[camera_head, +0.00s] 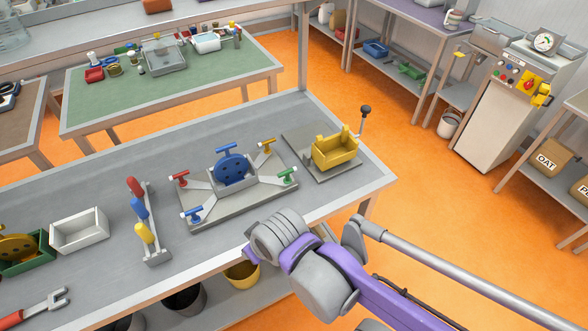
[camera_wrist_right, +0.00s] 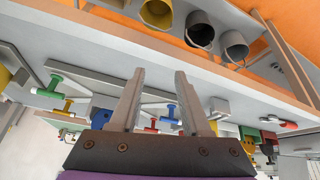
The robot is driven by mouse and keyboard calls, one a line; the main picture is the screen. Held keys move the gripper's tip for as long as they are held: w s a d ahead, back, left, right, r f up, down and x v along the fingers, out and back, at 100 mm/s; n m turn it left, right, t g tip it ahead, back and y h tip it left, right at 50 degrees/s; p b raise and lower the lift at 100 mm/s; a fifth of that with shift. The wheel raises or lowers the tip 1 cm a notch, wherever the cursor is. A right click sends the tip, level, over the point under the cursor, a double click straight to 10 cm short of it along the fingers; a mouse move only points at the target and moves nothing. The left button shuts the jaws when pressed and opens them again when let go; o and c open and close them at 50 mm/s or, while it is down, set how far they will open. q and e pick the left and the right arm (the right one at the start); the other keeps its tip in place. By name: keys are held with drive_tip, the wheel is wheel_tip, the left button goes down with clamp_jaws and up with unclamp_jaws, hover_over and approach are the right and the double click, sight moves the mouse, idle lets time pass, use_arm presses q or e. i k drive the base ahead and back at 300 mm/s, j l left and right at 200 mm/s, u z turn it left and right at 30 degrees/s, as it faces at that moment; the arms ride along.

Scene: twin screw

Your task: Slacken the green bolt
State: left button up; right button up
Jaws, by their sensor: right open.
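The green bolt (camera_head: 287,175), with a T-shaped handle, stands at the right corner of a grey fixture plate (camera_head: 222,206) on the near table. It also shows in the right wrist view (camera_wrist_right: 53,84) at the left, where the picture is upside down. The fixture also carries a yellow bolt (camera_head: 267,145), a red bolt (camera_head: 178,179), a blue bolt (camera_head: 193,214) and a central blue disc (camera_head: 230,168). My right gripper (camera_wrist_right: 159,73) is open and empty, apart from the green bolt. My wrist hides its fingers in the head view. My left gripper is not in view.
A yellow block with a lever (camera_head: 334,151) stands on a plate right of the fixture. A rack with coloured handles (camera_head: 144,226), a white box (camera_head: 79,231) and a red-handled wrench (camera_head: 38,309) lie left. Buckets (camera_head: 185,303) sit below the table's front edge.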

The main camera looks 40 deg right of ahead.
sight(288, 179)
drive_tip(key=k+j+z, duration=0.15)
drive_tip(key=z, duration=1.3)
drive_tip(key=i+l+u, duration=0.25)
drive_tip(key=u, duration=0.2)
drive_tip(key=i+l+u, duration=0.2)
drive_tip(key=l+u, duration=0.25)
drive_tip(key=j, duration=0.1)
